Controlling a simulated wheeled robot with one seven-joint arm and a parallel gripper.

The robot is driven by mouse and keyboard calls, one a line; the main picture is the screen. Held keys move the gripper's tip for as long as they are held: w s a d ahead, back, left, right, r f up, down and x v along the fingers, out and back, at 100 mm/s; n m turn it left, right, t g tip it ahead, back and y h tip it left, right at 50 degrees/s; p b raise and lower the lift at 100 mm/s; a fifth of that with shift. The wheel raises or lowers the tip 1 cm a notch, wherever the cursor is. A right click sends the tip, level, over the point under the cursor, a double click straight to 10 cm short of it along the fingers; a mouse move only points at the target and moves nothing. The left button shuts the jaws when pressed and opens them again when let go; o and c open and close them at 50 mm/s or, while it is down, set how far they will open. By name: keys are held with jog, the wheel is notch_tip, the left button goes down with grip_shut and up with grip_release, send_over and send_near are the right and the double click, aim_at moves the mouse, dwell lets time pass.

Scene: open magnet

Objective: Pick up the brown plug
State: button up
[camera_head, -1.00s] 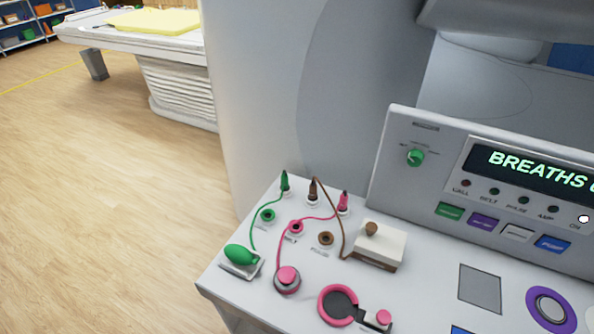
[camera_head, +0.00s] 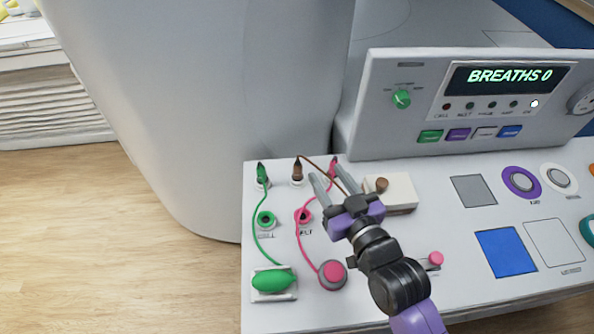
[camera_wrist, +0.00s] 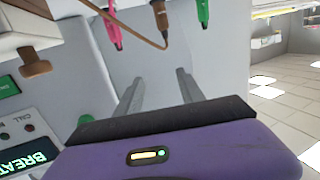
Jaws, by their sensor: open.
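The brown plug (camera_head: 297,171) stands upright in a holder at the back left of the white console top, between the green plug (camera_head: 262,174) and the pink plug (camera_head: 334,168). Its brown cord runs right to a white block with a brown knob. My gripper (camera_head: 324,171) is open and empty, its fingers pointing toward the plug row; it looks just right of the brown plug and apart from it. In the wrist view the brown plug (camera_wrist: 160,16) is at the top, beyond the gap between my fingers. My gripper and arm hide the brown socket.
Green (camera_head: 265,219) and pink (camera_head: 303,216) sockets lie in front of the plugs. The pink cord passes close to my gripper. The white block (camera_head: 398,192) stands just right of it. A raised panel (camera_head: 420,125) rises behind, and a green bulb (camera_head: 273,281) sits front left.

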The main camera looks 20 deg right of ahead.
aim_at(300, 164)
jog(key=w+f+g, duration=0.1)
jog(key=w, duration=0.1)
jog(key=w+f+g+y, duration=0.1)
jog(key=w+f, duration=0.1)
jog(key=w, duration=0.1)
jog(key=w+a+f+n+g, duration=0.1)
jog(key=w+f, duration=0.1)
jog(key=w, duration=0.1)
jog(key=shift+w+a+f, duration=0.1)
jog(key=shift+w+f, duration=0.15)
jog(key=shift+x, duration=1.15)
jog(key=shift+w+a+f+p, duration=0.25)
jog(key=shift+w+f+p, duration=0.1)
jog(key=shift+w+f, duration=0.5)
jog(key=shift+w+a+f+p, duration=0.3)
jog(key=shift+w+f, duration=0.4)
jog(key=shift+w, duration=0.4)
grip_shut()
